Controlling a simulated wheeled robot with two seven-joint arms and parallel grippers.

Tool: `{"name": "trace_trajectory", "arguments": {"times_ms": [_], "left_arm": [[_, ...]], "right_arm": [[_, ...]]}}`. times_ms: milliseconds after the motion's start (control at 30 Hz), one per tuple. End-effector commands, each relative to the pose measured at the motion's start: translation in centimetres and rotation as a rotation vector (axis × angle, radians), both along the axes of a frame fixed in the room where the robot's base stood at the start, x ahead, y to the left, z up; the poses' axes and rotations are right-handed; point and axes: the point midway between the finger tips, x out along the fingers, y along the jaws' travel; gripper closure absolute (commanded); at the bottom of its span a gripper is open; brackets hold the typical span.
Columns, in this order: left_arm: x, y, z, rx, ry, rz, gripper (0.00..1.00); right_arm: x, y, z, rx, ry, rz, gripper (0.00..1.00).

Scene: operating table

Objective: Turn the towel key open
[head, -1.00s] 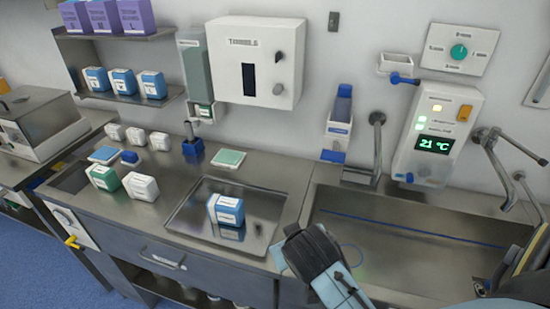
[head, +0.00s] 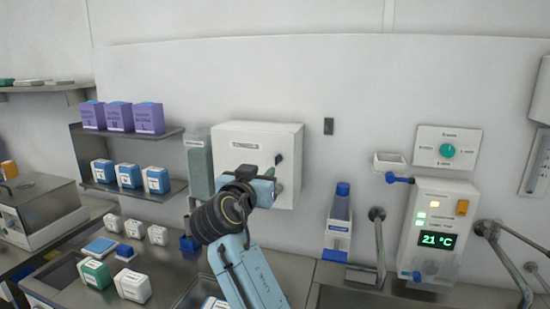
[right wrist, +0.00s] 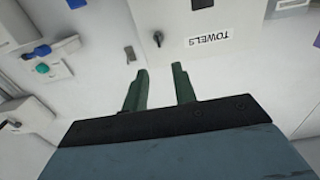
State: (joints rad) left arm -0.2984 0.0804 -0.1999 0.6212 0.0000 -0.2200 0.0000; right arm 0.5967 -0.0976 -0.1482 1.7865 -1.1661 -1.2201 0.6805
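The white towel dispenser (head: 262,140) hangs on the wall. Its label shows upside down in the right wrist view (right wrist: 212,38). The dark towel key (head: 279,159) sits on its front at the right side, and it also shows in the right wrist view (right wrist: 158,38). My right gripper (head: 268,182) is in front of the dispenser's lower part and hides some of it. In the right wrist view its two green fingers (right wrist: 159,80) are apart with nothing between them. The key lies beyond the fingertips, not touched. My left gripper is out of view.
A soap bottle holder (head: 338,222) and a control panel (head: 433,228) are on the wall to the right. Shelves with purple boxes (head: 120,117) and blue boxes (head: 128,175) are at the left. The wall above the dispenser is clear.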

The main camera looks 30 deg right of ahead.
Motion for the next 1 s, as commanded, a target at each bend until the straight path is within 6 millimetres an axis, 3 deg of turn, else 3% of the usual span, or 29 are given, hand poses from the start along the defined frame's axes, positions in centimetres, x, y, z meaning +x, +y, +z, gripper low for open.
{"name": "trace_trajectory", "arguments": {"times_ms": [400,633,967,1000], "left_arm": [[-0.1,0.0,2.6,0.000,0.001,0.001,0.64],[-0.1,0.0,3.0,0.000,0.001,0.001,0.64],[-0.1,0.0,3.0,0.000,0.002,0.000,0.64],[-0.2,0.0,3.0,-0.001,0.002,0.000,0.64]], "right_arm": [[5.5,-6.6,0.2,-0.001,0.003,-0.003,0.73],[6.8,-8.1,0.0,0.000,0.003,0.000,0.73],[7.0,-8.3,0.0,0.002,0.001,0.000,0.73],[7.0,-8.3,0.0,0.002,0.001,0.000,0.78]]}}
